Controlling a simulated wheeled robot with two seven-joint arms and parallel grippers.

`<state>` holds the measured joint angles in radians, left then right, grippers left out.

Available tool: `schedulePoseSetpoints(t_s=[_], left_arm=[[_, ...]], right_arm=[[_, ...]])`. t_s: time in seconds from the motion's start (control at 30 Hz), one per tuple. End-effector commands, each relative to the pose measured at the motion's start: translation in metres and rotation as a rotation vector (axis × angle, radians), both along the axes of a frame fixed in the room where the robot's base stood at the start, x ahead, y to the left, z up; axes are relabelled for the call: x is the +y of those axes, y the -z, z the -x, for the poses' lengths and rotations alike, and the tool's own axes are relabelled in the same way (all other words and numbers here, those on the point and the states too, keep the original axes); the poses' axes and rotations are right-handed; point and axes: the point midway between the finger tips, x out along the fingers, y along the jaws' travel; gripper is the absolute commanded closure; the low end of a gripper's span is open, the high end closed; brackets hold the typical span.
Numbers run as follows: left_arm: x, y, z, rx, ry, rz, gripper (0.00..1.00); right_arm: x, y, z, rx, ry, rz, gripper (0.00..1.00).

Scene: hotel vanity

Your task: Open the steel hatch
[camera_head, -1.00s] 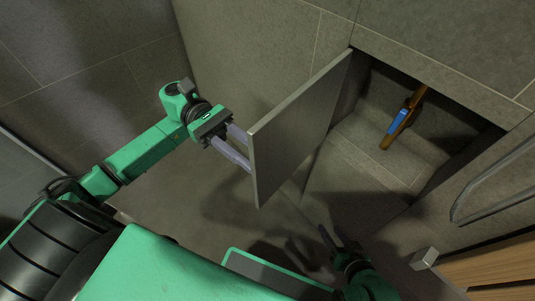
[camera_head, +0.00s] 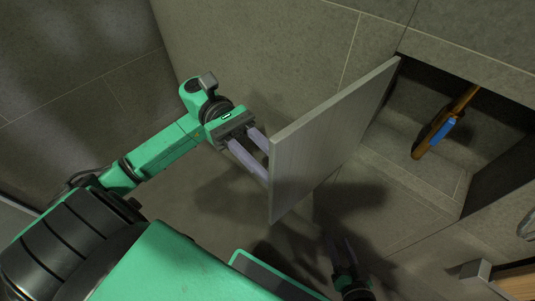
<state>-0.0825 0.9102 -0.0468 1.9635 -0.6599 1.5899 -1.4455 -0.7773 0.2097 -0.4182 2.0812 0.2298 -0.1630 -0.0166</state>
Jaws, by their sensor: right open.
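The steel hatch (camera_head: 325,140) is a flat grey panel standing swung out from the wall opening, with its free edge toward the left. The opening (camera_head: 440,180) shows to its right. My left gripper (camera_head: 260,160) is at the free edge of the hatch, its two pale fingers spread apart with nothing visible between them. Its fingertips end at or behind that edge, and I cannot tell whether they touch it. My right gripper (camera_head: 342,252) is low in the view, open and empty, below the hatch and apart from it.
A brown and blue pipe or valve (camera_head: 441,126) is inside the opening. At the lower right are a grey block (camera_head: 475,271) and a wooden surface (camera_head: 515,283). Tiled walls surround the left arm, with free room left of the hatch.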

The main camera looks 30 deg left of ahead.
Motion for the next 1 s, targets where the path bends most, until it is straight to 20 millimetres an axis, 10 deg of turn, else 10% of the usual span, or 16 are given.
schedulePoseSetpoints(t_s=[0.1, 0.53, 1.0], left_arm=[[0.000, 0.000, 0.001, -0.001, 0.003, -0.002, 0.40], [0.010, 0.000, -0.004, -0.001, -0.001, -0.002, 0.40], [0.121, 0.001, -0.046, 0.000, 0.000, -0.004, 0.40]], right_arm=[[0.000, 0.001, 0.000, 0.001, 0.000, 0.001, 0.50], [0.000, 0.001, 0.000, 0.001, 0.000, 0.001, 0.50], [0.000, 0.003, -0.001, -0.003, -0.001, 0.000, 0.50]])
